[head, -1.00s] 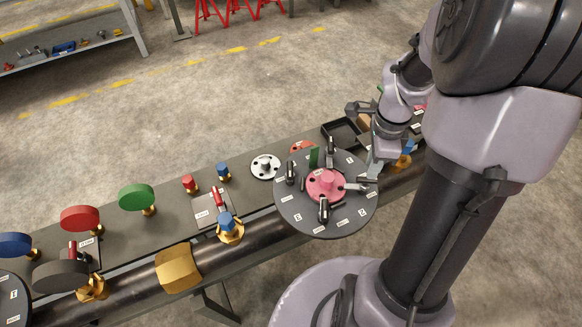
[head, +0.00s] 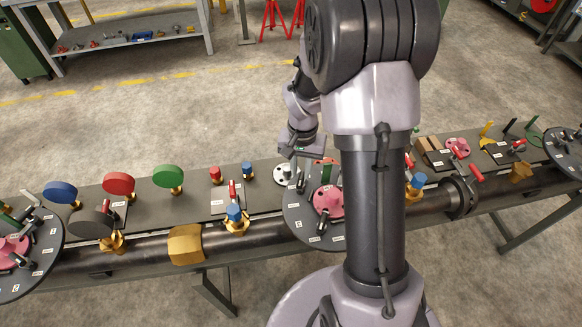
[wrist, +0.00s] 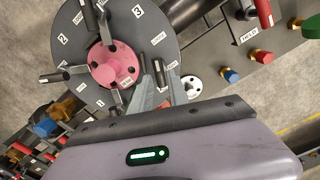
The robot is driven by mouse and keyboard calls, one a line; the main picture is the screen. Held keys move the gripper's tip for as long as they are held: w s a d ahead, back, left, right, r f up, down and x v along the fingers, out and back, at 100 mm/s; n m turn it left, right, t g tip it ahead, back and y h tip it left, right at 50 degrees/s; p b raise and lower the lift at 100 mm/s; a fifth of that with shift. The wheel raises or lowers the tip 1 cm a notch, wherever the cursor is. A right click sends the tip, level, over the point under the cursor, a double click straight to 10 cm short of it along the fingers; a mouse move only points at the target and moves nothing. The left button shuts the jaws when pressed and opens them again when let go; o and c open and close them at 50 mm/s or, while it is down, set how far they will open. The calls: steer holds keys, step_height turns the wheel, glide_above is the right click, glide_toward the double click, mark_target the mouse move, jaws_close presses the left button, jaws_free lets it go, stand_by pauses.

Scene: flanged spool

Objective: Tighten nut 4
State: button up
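The grey round flange plate (head: 296,222) has a pink hub (head: 327,202); my arm hides its right part in the head view. In the wrist view the plate (wrist: 124,32) carries the pink hub (wrist: 112,66), dark swing bolts around it, and number labels; 2 and 3 are readable. I cannot make out a label 4, so nut 4 is not clearly identifiable. My gripper (wrist: 157,72) reaches over the plate's edge, its two fingers slightly apart beside a small label. Whether they touch anything is unclear. In the head view my gripper (head: 298,152) is above the plate's back edge.
A white flanged disc (head: 287,173) lies close by. Red, blue and green round-topped parts, including the green one (head: 168,179), stand on the bench to the left. A brass block (head: 186,244) sits on the pipe. Tools and another plate are at right.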

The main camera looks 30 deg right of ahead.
mark_target(301, 179)
step_height(301, 179, down, 7)
steer(key=b, duration=0.4)
steer(key=shift+d, duration=0.1)
steer(key=shift+w+r+m, duration=0.15)
steer(key=shift+r+m, duration=0.15)
steer(key=shift+m, duration=0.7)
steer(key=m, duration=0.3)
steer(key=shift+r+m+b, duration=0.2)
steer(key=shift+m+b, duration=0.1)
steer(key=shift+b, duration=0.1)
steer(key=m+b, duration=0.1)
steer(key=m, duration=0.4)
steer(key=shift+m, duration=0.4)
steer(key=shift+m+b, duration=0.3)
steer(key=shift+m, duration=0.8)
steer(key=shift+f+m+b, duration=0.2)
steer(key=shift+m+b, duration=0.6)
steer(key=shift+m, duration=0.1)
steer(key=m+b, duration=0.3)
steer(key=m, duration=0.3)
steer(key=shift+b, duration=0.35)
steer(key=shift+r, duration=0.3)
steer(key=shift+r+n+p, duration=0.15)
steer(key=shift+n+p, duration=0.4)
steer(key=shift+n, duration=0.45)
step_height(301, 179, up, 7)
steer(key=p, duration=0.5)
